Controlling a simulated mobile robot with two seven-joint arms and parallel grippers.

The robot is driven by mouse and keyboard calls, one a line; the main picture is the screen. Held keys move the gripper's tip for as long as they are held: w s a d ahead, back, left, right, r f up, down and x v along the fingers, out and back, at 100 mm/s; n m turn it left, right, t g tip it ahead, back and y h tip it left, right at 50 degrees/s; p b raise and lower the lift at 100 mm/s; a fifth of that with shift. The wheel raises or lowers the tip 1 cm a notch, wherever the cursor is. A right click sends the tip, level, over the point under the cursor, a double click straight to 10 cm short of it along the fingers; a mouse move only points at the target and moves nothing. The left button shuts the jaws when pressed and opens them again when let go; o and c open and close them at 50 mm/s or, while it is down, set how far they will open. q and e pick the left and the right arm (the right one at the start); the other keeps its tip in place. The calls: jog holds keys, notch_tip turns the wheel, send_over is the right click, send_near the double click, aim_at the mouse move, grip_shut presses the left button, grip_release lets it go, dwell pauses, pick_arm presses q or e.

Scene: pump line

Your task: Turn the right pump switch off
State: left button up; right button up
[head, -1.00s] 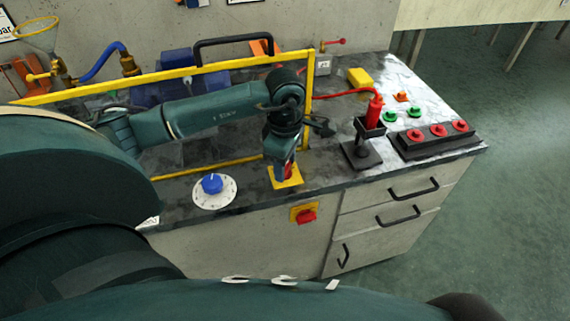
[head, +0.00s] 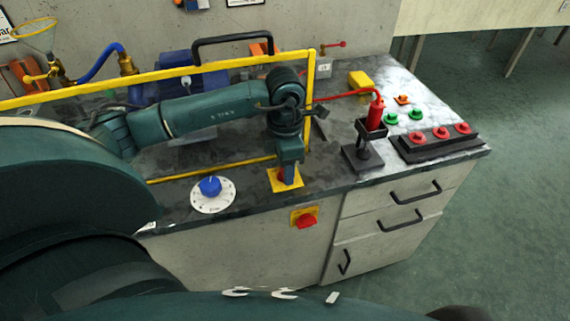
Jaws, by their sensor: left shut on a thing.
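A switch with a red handle on a square yellow plate (head: 276,187) sits on the bench top near its front edge. My left gripper (head: 287,176) points down over this plate and is shut on the red handle, which the fingers mostly hide. The handle's exact angle cannot be made out. A second red switch (head: 306,221) on a yellow plate is on the bench's front panel, below and slightly right, and nothing touches it. My right gripper is not in view.
A blue knob on a white dial (head: 212,193) lies left of the gripper.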

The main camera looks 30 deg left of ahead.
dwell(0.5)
pick_arm(q)
jog(key=o, duration=1)
notch_tip(320, 180, up, 13)
jog(key=shift+r, duration=0.15)
